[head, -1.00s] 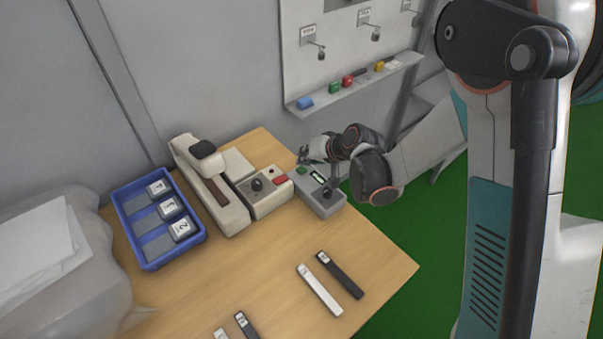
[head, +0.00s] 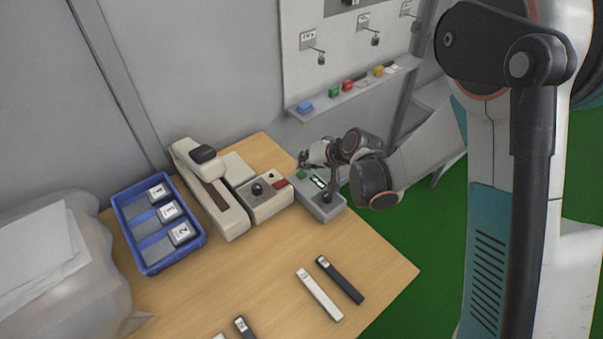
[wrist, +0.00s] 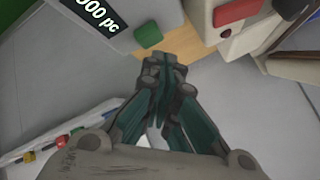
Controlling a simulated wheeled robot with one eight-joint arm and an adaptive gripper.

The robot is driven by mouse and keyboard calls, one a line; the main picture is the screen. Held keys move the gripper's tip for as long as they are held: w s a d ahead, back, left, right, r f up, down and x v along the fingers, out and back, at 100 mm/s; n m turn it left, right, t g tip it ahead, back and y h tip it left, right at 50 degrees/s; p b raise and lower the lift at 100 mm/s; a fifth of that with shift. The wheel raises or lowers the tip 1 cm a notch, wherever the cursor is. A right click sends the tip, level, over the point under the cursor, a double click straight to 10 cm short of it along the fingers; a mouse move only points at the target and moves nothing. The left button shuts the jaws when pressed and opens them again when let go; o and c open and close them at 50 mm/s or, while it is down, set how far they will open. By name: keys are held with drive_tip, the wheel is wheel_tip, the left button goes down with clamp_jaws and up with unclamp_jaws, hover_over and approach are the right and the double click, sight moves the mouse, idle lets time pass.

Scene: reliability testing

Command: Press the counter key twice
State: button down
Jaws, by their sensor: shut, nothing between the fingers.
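My gripper (wrist: 170,78) is shut and empty. In the head view my gripper (head: 304,158) is close by the key at the counter's back end. I cannot tell whether it touches the key.
A blue tray (head: 150,262) holds several numbered blocks. Dark and white strips (head: 319,294) lie in front. A wall shelf (head: 350,92) with coloured items is behind.

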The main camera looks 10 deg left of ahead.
sight(304, 172)
drive_tip(key=shift+f, duration=0.1)
idle(0.3)
drive_tip(key=shift+f+b, duration=0.35)
drive_tip(key=shift+b, duration=0.15)
drive_tip(key=shift+f+b, duration=0.45)
idle(0.6)
drive_tip(key=shift+r, duration=0.2)
drive_tip(key=shift+r+p, duration=0.5)
drive_tip(key=shift+r, duration=0.25)
drive_tip(key=shift+r+p, duration=1.5)
drive_tip(key=shift+r, duration=1)
